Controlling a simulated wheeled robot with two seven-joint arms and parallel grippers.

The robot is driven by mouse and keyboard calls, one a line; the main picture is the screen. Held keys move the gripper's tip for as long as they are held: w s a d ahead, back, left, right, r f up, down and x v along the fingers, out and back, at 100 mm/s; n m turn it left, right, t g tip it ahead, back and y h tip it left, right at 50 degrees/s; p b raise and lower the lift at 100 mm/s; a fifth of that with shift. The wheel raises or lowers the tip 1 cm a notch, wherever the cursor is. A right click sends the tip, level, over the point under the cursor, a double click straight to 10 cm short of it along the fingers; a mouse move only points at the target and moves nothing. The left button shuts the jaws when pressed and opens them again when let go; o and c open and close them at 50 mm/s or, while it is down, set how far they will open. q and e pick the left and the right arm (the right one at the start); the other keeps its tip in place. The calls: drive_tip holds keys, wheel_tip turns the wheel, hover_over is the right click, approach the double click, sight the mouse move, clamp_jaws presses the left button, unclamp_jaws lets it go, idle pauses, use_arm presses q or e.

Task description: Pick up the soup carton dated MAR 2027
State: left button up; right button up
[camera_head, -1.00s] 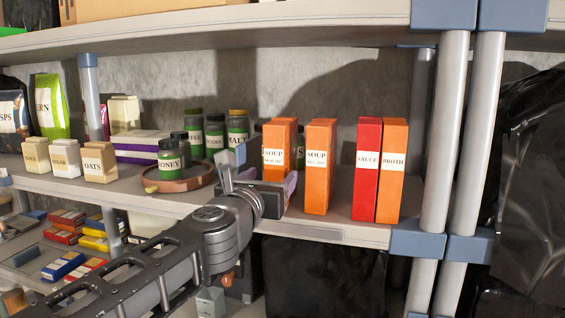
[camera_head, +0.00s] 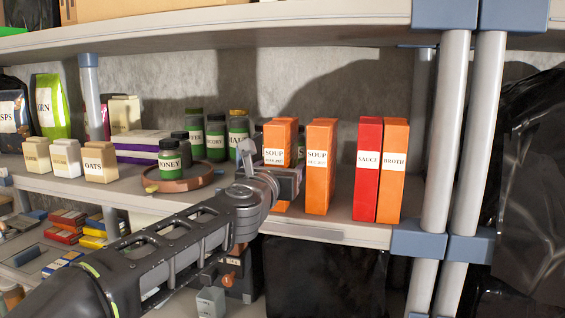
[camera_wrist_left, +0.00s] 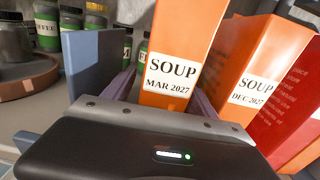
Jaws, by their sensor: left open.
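The orange soup carton dated MAR 2027 (camera_head: 281,136) stands upright on the middle shelf, its lower part hidden by my left gripper (camera_head: 268,165) in the head view. Its label reads clearly in the left wrist view (camera_wrist_left: 181,45). There my left gripper (camera_wrist_left: 150,88) is open, with the carton between its blue-grey and purple fingers. I cannot tell whether either finger touches it. A second orange soup carton (camera_head: 319,190), labelled DEC 2027 in the left wrist view (camera_wrist_left: 258,65), stands just to the right. My right gripper is not in view.
A red sauce carton (camera_head: 366,190) and an orange broth carton (camera_head: 391,190) stand farther right. To the left are a honey jar (camera_head: 169,162) on a round brown tray (camera_head: 190,184) and several green-labelled jars behind. An upper shelf (camera_head: 300,22) hangs above; a post (camera_head: 444,140) stands right.

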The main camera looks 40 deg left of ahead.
use_arm(q)
drive_tip(key=shift+w+a, duration=0.1)
drive_tip(key=shift+w, duration=0.1)
idle(0.5)
clamp_jaws()
idle(0.5)
drive_tip(key=shift+r, duration=0.1)
